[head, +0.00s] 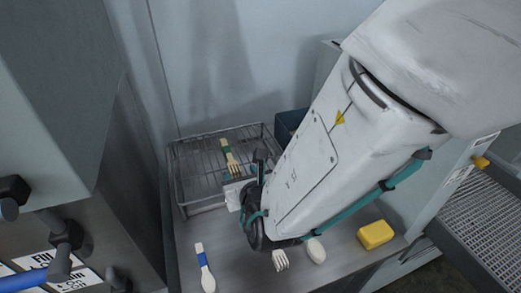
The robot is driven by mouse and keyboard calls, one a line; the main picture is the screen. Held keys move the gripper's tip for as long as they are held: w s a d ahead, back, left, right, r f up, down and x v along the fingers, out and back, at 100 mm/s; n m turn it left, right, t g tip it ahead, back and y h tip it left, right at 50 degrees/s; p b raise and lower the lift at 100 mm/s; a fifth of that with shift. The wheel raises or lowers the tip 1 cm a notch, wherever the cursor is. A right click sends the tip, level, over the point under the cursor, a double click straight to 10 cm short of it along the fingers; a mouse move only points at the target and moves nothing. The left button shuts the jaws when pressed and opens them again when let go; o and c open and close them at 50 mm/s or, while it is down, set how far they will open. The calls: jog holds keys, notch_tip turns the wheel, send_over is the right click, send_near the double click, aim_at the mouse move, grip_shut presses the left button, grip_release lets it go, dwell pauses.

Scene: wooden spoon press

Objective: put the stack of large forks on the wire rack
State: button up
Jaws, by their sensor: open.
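The wire rack (190,178) stands at the back left of the steel table. A pale wooden fork with a green band (228,150), perhaps a stack seen from above, lies over the rack's grid with its tines toward me. My gripper (243,181) is open, low at the rack's right front, right beside the tines. Whether it touches them I cannot tell. A second pale fork head (281,260) lies on the table in front, its handle hidden behind my arm. I cannot tell how many forks are in either place.
A blue-banded wooden spoon (204,266) lies front left. A pale spoon head (315,250) shows beside my arm, near a yellow block (375,235). A dark blue bin (290,121) stands behind my arm. A grey machine (100,190) walls off the left.

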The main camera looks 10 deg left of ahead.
jog(key=shift+d, duration=0.1)
jog(key=w+d+r+m+t+h, duration=0.1)
jog(key=w+d+r+m+h, duration=0.25)
jog(key=d, duration=0.25)
jog(key=w+d+r+m+t+h, duration=0.1)
jog(key=w+d+r+m+h, duration=0.1)
jog(key=d+r+m, duration=0.3)
jog(key=w+d+r+m+t+h, duration=0.1)
jog(key=w+d+m+h, duration=0.2)
jog(key=d, duration=0.4)
jog(key=s+d+r+m+g+h, duration=0.25)
jog(key=d+m, duration=0.35)
jog(key=d, duration=0.3)
jog(key=s+d+r+m+g+h, duration=0.1)
jog(key=d+r+m+g+h, duration=0.1)
jog(key=d+m+h, duration=0.35)
jog(key=s+d+m+g+y, duration=0.3)
jog(key=s+d+m+g, duration=0.5)
jog(key=s+d+m, duration=0.45)
jog(key=s+a+m+y, duration=0.5)
jog(key=s+m+y, duration=0.1)
jog(key=s, duration=0.2)
jog(key=shift+s+r+m, duration=0.35)
jog(key=shift+r, duration=0.05)
